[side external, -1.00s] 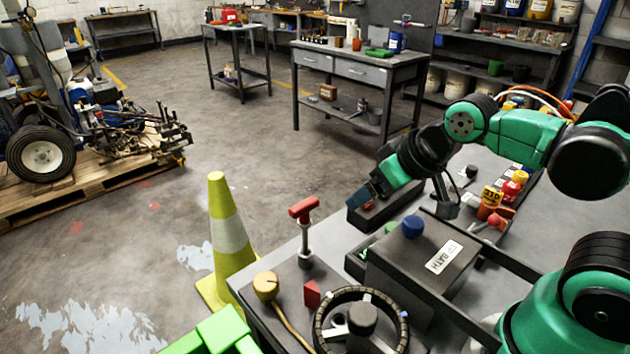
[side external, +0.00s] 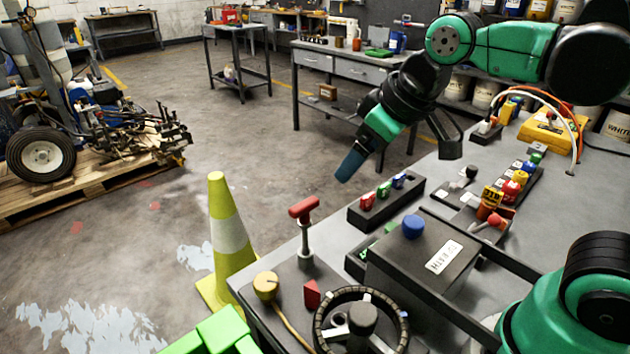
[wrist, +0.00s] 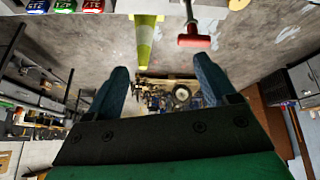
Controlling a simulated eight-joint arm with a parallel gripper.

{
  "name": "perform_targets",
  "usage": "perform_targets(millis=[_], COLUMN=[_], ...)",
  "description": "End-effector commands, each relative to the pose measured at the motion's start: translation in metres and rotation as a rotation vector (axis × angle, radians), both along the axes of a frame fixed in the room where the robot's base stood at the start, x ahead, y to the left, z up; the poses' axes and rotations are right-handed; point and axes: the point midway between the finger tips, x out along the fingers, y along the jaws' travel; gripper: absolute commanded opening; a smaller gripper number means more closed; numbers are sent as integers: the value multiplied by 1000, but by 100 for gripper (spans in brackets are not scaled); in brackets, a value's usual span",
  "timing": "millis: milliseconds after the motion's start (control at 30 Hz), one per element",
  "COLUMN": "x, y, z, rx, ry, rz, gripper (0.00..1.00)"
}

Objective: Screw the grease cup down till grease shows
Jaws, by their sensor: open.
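No part in view can be named the grease cup with certainty. A round yellow-orange knob (side external: 266,286) with a cord sits on the front corner of the bench, next to a red T-handle (side external: 303,208) on an upright metal stem. The red T-handle also shows at the top of the wrist view (wrist: 194,40). My gripper (side external: 347,168) hangs in the air above and left of a dark tray, clear of the bench parts. In the wrist view my gripper (wrist: 162,85) has its two blue fingers wide apart, with nothing between them.
The dark tray (side external: 412,201) holds red, green and blue pieces. A dark box (side external: 405,265) with a blue knob (side external: 413,227) and a ring-shaped fixture (side external: 400,335) stand nearer. Coloured caps (side external: 515,182) line the right. A yellow cone (side external: 230,235) stands beside the bench.

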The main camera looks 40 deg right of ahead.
Motion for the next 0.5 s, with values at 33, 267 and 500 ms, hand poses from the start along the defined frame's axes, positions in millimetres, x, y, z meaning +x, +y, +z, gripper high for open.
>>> perform_targets(millis=[33,267,500], x=[4,23,37], y=[8,53,113], z=[3,8,-1], rx=[-24,-166,-303], ry=[27,185,355], rz=[66,473,973], gripper=[78,78,78])
